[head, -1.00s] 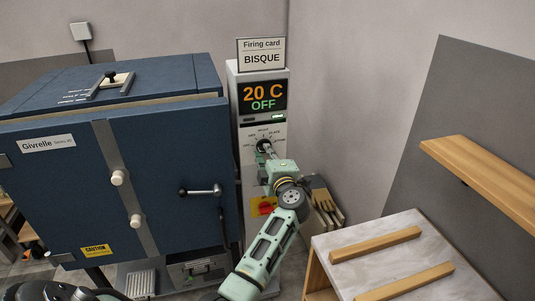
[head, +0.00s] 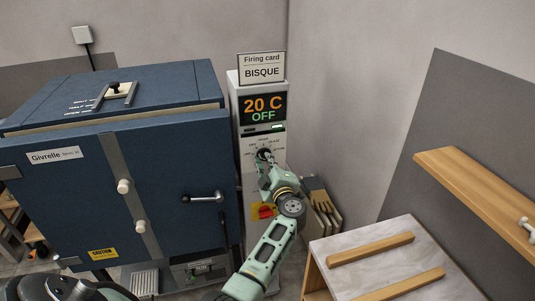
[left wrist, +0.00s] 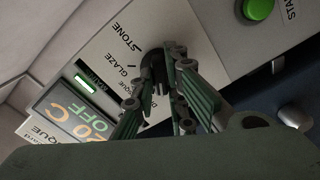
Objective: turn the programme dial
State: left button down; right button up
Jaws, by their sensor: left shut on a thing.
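The programme dial (head: 261,151) is a dark knob on the pale control panel, below the display, with labels around it. In the left wrist view the dark dial (left wrist: 153,68) sits beside the words STONE and GLAZE; my fingers partly hide it and the other labels. My left gripper (head: 264,158) is shut on the dial; its fingers also show in the left wrist view (left wrist: 152,84). The dial's pointer cannot be made out. The display (head: 263,108) reads 20 C and OFF. The firing card (head: 262,67) above it reads BISQUE. My right gripper is not in view.
The blue kiln (head: 170,180) with its door handle (head: 202,198) stands left of the panel. A green button (left wrist: 258,8) is near the dial. A red-and-yellow switch (head: 263,211) is below. A marble-topped table (head: 375,255) and wooden shelf (head: 485,190) are at right.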

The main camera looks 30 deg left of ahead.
pick_arm(q)
jog(key=shift+m+p, duration=4.4)
jog(key=shift+m, duration=1.5)
jog(key=c, duration=1.8)
grip_release()
jog(key=shift+o, duration=0.2)
